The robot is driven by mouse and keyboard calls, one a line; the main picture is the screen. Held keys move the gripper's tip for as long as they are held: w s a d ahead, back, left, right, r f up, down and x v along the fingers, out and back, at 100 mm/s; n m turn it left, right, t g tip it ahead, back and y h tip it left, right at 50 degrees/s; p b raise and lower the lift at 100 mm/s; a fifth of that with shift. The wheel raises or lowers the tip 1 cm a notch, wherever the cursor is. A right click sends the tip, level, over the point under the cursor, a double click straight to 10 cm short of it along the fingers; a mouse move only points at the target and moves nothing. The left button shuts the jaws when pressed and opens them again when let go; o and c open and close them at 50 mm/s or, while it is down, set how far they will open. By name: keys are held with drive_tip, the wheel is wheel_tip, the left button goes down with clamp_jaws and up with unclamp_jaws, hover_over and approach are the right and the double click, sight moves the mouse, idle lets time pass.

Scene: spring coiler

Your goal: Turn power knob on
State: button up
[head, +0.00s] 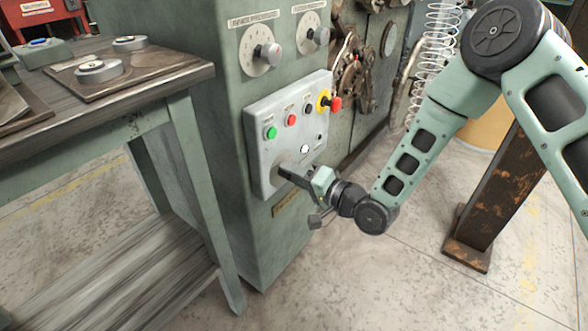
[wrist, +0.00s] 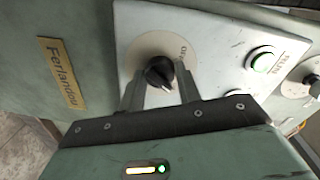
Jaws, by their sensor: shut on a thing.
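The power knob (wrist: 159,72) is a black knob with a pointer on a pale round plate, on the white control panel (wrist: 215,35). In the wrist view my gripper (wrist: 160,85) has its two fingers on either side of the knob, shut on it. In the head view my gripper (head: 284,171) reaches the lower part of the control panel (head: 258,122) and hides the knob. Lettering shows on the plate beside the knob, too blurred to read surely.
Green (head: 271,133) and red (head: 292,120) buttons and a red emergency knob (head: 335,103) sit above on the panel. Two dials (head: 260,52) are higher on the cabinet. A workbench (head: 110,100) stands at left, and a rusty post (head: 490,190) at right.

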drive_tip(key=shift+m+p, duration=0.4)
drive_tip(key=shift+m, duration=0.6)
drive_tip(key=o, duration=1)
drive_tip(key=shift+c, duration=0.2)
drive_tip(key=shift+d, duration=0.1)
drive_tip(key=p+v, duration=0.2)
drive_tip(key=v, duration=1.5)
drive_tip(key=shift+d, duration=0.2)
